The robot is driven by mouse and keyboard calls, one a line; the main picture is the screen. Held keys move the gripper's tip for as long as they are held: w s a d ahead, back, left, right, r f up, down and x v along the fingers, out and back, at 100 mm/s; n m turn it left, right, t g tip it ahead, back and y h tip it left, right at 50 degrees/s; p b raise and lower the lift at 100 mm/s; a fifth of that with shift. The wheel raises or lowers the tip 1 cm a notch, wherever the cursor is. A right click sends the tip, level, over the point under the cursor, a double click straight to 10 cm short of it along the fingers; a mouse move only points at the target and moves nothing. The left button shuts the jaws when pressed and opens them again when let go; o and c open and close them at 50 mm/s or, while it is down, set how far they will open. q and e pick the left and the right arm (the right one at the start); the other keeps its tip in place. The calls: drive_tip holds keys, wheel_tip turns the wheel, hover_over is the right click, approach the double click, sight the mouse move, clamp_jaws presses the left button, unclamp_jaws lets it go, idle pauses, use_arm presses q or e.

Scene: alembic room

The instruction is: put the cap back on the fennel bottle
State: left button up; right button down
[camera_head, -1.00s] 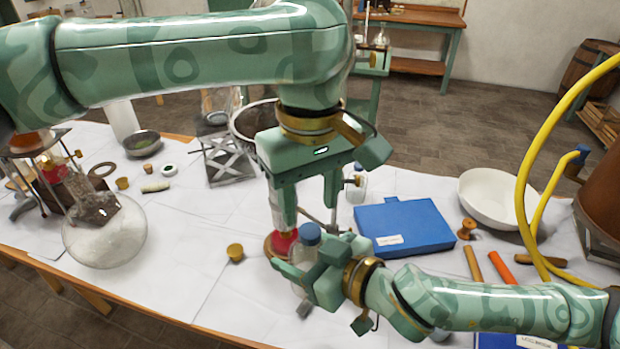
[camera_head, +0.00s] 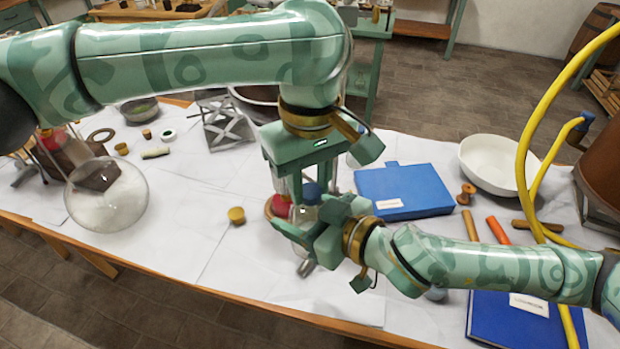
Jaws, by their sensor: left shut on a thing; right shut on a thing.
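A clear bottle (camera_head: 301,214) is in my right gripper (camera_head: 303,236), which is shut around its body; the gripper hides its lower part. I cannot read a label on it. The fingers partly hide the contact. I cannot tell whether the cap is seated on the neck or only close above it.
A red object (camera_head: 281,206) stands close behind the bottle. A cork (camera_head: 236,215) lies to the left, near a round glass flask (camera_head: 106,195). A blue box (camera_head: 404,191) lies right of the grippers, with a white bowl (camera_head: 497,165) beyond. White cloth is clear at front left.

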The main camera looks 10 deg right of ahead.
use_arm(q)
drive_tip(key=m, duration=0.3)
drive_tip(key=o, duration=1.1)
drive_tip(key=shift+r, duration=0.1)
drive_tip(key=shift+r, duration=2.15)
drive_tip(key=shift+c, duration=0.4)
